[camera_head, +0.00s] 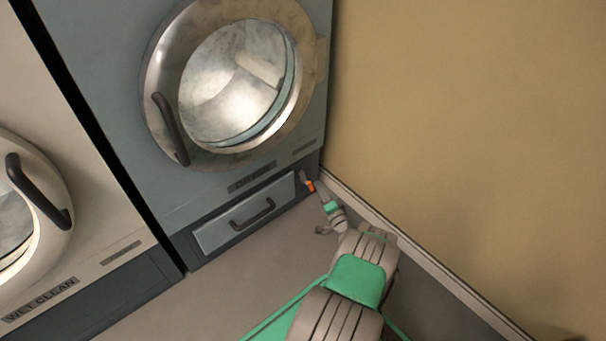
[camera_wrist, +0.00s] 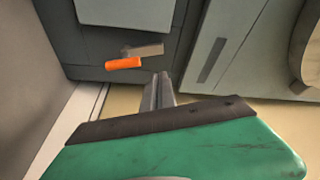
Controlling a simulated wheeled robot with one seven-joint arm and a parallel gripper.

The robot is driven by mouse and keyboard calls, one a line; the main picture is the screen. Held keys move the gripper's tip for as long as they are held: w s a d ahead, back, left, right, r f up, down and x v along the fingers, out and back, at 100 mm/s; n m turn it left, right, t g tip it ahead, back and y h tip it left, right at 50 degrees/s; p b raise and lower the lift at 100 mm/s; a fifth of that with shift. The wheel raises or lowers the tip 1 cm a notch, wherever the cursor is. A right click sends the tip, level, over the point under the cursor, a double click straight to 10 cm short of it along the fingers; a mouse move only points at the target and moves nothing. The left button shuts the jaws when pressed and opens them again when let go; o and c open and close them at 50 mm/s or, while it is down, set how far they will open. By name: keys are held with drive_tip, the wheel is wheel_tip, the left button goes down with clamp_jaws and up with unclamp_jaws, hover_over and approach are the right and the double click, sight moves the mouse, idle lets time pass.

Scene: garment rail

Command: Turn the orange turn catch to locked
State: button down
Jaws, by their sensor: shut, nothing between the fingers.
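The orange turn catch (camera_head: 310,186) is small in the head view, low on the blue-grey machine at the right end of its drawer. In the wrist view the orange catch (camera_wrist: 123,63) lies nearly level on the dark panel, with a grey-brown piece beside it at upper right. My gripper (camera_wrist: 161,78) is shut and empty, its fingertips just below and right of the catch in the picture. I see no clear contact. In the head view my gripper (camera_head: 322,190) is close by the catch, its fingertips small and hard to make out.
The drawer (camera_head: 245,213) with a dark handle is left of the catch. Above it is the round machine door (camera_head: 235,80). The tan wall (camera_head: 470,120) and its skirting stand close on the right. A white machine (camera_head: 70,180) stands at left. Floor (camera_head: 230,285) in front is clear.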

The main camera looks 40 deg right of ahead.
drive_tip(key=s+d+m, duration=0.2)
drive_tip(key=d, duration=0.1)
drive_tip(key=b, duration=0.4)
hover_over(305, 180)
drive_tip(key=s+d, duration=0.2)
drive_tip(key=d, duration=0.2)
drive_tip(key=shift+r+h, duration=0.3)
drive_tip(key=shift+a+f, duration=0.2)
drive_tip(key=shift+a, duration=0.9)
drive_tip(key=shift+a+f, duration=0.1)
drive_tip(key=shift+a, duration=0.55)
